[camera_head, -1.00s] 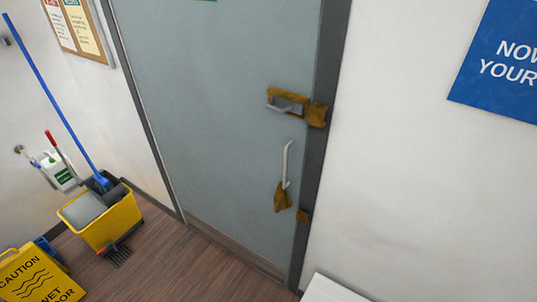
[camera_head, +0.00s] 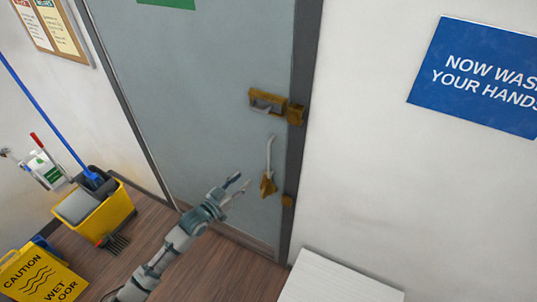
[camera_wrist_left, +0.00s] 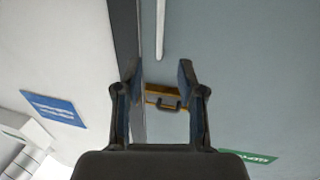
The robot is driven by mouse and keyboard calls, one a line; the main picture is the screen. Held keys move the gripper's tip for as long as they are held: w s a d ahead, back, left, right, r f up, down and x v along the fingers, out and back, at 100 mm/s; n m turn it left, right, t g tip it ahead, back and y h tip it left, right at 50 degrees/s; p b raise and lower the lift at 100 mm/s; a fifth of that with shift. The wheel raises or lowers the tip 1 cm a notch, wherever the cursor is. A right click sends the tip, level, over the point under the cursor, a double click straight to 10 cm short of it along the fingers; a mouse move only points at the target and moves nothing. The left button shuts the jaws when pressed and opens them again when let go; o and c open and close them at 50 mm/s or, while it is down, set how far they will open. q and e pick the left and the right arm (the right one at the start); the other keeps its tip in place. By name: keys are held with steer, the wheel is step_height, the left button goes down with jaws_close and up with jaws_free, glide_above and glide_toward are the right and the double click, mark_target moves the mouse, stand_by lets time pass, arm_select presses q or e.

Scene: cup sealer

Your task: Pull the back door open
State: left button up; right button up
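The grey-blue back door (camera_head: 190,90) looks shut in its dark frame. A brass latch (camera_head: 266,97) sits near its right edge, with a brass catch on the frame beside it. Below hangs a pale, near-vertical pull handle (camera_head: 269,155) with a brass piece at its lower end. My left gripper (camera_head: 241,184) is open and empty, left of and below the pull handle, apart from it in the head view. In the left wrist view the pale handle (camera_wrist_left: 160,30) and the latch (camera_wrist_left: 163,102) show in line with the gap between the open fingers (camera_wrist_left: 158,75). My right gripper is out of view.
A yellow mop bucket (camera_head: 105,218) and a yellow caution sign (camera_head: 40,275) stand on the wooden floor at left. A white ridged surface (camera_head: 335,280) lies at the lower right. A blue sign (camera_head: 475,75) hangs on the right wall.

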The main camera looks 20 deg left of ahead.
mark_target(268, 156)
arm_select(q)
steer(key=p+x, duration=0.1)
steer(key=x, duration=1.4)
steer(key=shift+w, duration=0.3)
jaws_close()
